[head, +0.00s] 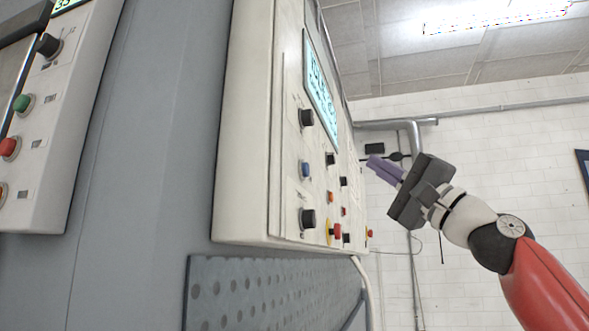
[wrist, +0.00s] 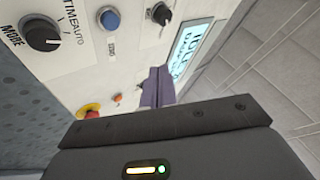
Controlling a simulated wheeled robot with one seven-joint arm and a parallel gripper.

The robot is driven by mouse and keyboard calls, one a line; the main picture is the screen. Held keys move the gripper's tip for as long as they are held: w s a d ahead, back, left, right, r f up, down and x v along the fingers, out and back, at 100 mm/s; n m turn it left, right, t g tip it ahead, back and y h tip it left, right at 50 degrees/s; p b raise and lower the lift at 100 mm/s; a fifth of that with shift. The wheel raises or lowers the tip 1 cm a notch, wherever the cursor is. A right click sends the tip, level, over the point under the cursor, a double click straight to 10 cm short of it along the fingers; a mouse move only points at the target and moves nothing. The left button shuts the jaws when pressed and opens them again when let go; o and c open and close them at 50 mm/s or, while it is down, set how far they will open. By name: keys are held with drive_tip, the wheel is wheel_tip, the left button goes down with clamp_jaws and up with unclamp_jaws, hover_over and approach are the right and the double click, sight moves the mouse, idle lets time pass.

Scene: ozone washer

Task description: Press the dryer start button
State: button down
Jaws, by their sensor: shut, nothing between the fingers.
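A cream control panel (head: 255,120) with a lit display (head: 320,90) carries several buttons and dark knobs. A round blue button (head: 305,169) sits between two black knobs; it also shows in the wrist view (wrist: 109,18) with a small label beside it, too small to read surely. I cannot tell for certain which button is the dryer start. My gripper (head: 373,162) is to the right of the panel in the head view, its purple fingers shut and empty. In the wrist view the fingertips (wrist: 159,71) appear below the display, apart from the blue button.
A red button on a yellow base (head: 334,232) is low on the panel; a black knob (wrist: 42,36) is at the wrist view's upper left. Another panel with green (head: 23,104) and red buttons is far left. A cable hangs below.

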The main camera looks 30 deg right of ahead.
drive_tip(key=w+a, duration=0.5)
drive_tip(key=w, duration=0.1)
drive_tip(key=shift+w+a+b, duration=0.3)
drive_tip(key=shift+a+b, duration=0.05)
drive_tip(key=shift+a, duration=0.05)
drive_tip(key=shift+w, duration=0.1)
idle(2.1)
drive_tip(key=shift+w+a, duration=0.25)
drive_tip(key=shift+w+a, duration=0.35)
drive_tip(key=shift+w, duration=0.05)
idle(1.0)
drive_tip(key=shift+s+d, duration=0.55)
drive_tip(key=shift+s, duration=0.15)
drive_tip(key=shift+s+d+p, duration=0.5)
drive_tip(key=shift+s+d, duration=1.15)
drive_tip(key=shift+s, duration=0.3)
